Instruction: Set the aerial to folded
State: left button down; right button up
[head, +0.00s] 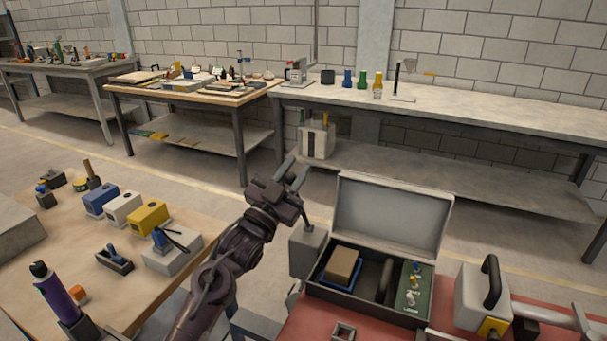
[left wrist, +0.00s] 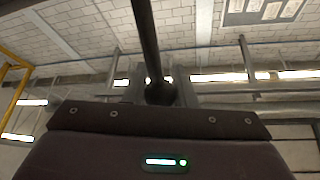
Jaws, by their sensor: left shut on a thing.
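The aerial seems to be a thin dark rod (head: 307,215) standing up from a grey block (head: 307,255) beside the open case. In the left wrist view a dark rod (left wrist: 146,40) runs down from the top edge to a round dark end between the fingers. My left gripper (head: 296,170) is above the block and shut on the rod. The gripper hides part of the rod in the head view, so its exact tilt is hard to tell. My right gripper is not in view.
The open grey case (head: 392,215) stands close on the right, its lid raised. A grey box with a black handle (head: 484,296) is farther right. A wooden table (head: 75,215) with coloured blocks and tools lies left. Long benches (head: 480,105) line the back wall.

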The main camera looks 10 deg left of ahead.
pick_arm(q)
jog(key=shift+s+a+f, duration=0.15)
jog(key=shift+s+f, duration=0.45)
jog(key=shift+b+v, duration=0.45)
jog(key=shift+v, duration=0.75)
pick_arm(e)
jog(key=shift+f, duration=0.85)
pick_arm(q)
jog(key=shift+s+r, duration=0.15)
jog(key=c, duration=1.2)
grip_release()
jog(key=shift+s, duration=0.1)
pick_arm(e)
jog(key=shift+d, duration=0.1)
pick_arm(q)
jog(key=shift+s+f, duration=0.3)
jog(key=b, duration=0.2)
send_near(289, 184)
jog(key=shift+w+d+r, duration=0.1)
jog(key=shift+w+d, duration=0.25)
jog(key=shift+w, duration=0.2)
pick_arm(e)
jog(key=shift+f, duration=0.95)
